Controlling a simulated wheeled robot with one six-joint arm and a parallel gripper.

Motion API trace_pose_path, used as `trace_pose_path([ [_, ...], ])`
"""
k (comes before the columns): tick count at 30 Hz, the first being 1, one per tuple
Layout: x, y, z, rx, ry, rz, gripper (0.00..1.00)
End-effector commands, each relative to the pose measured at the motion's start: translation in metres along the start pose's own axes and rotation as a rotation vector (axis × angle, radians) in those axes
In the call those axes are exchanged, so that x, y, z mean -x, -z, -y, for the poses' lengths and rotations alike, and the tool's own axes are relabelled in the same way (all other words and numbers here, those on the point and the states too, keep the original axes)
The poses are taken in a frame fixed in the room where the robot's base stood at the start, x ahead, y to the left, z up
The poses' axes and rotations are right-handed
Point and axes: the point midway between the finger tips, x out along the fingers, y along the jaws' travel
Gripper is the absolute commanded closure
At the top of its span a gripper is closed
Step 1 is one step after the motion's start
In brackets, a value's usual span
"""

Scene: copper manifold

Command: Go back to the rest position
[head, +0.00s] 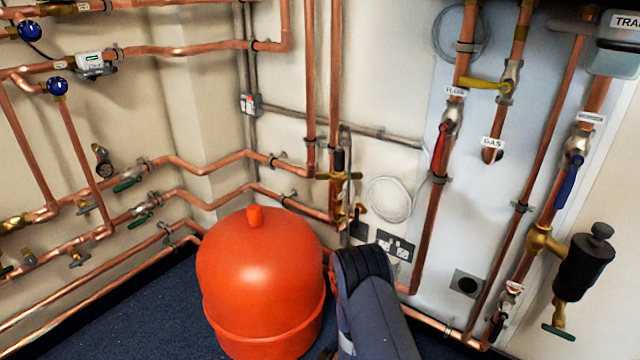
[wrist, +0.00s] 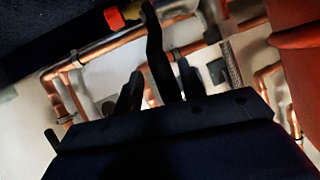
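My gripper (wrist: 157,50) shows in the wrist view as dark prongs above a dark body. One long dark prong stands in the middle, with shorter ones on either side. It is in shadow, and I cannot tell whether the fingers are apart or together. I see no object clearly held. In the head view, part of my arm (head: 372,300), grey-blue with a black ridged end, rises at the bottom centre. My gripper cannot be made out there.
A large red-orange tank (head: 262,275) stands just left of my arm. Copper pipes with valves line the walls. A red lever (head: 441,148), a yellow lever (head: 486,85) and a blue lever (head: 569,181) sit on the right. Blue floor (head: 150,305) is clear at lower left.

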Motion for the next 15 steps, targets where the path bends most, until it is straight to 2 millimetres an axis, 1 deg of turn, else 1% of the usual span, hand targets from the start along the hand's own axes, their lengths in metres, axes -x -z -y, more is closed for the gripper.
trace_pose_path([
  [1,0.0,0.007,0.0,-0.009,-0.003,0.025,0.61],
  [15,-0.017,0.008,-0.004,-0.071,-0.014,0.28,0.61],
])
